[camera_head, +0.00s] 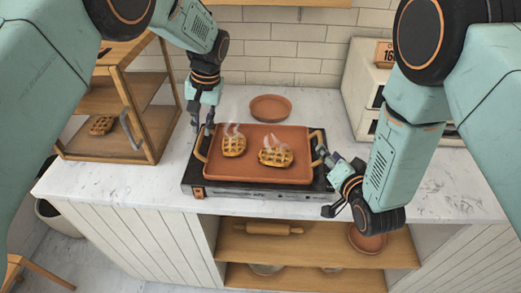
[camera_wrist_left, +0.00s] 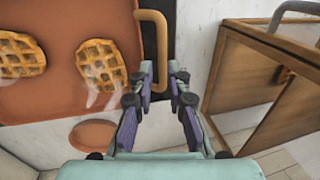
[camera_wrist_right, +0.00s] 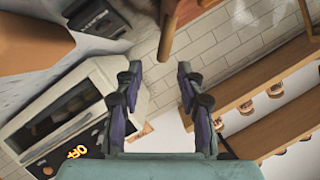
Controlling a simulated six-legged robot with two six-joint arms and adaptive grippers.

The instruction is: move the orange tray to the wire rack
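The orange tray (camera_head: 262,175) lies on a black griddle (camera_head: 200,189), with two steaming waffles on it and a tan handle on each side. My left gripper (camera_head: 208,126) is at the tray's left handle; in the left wrist view, its open fingers (camera_wrist_left: 163,75) are near one end of that handle (camera_wrist_left: 153,40). I cannot tell whether they touch it. My right gripper (camera_head: 328,182) is beside the tray's right handle (camera_head: 319,145). In the right wrist view, its fingers (camera_wrist_right: 158,72) are apart with nothing between them. I cannot make out a wire rack.
A wooden cabinet (camera_head: 115,55) with a waffle inside stands left on the marble counter (camera_head: 330,105). An orange plate (camera_head: 270,107) lies behind the tray. A white oven (camera_head: 362,85) stands back right. Shelves below hold a rolling pin (camera_head: 268,229) and dishes.

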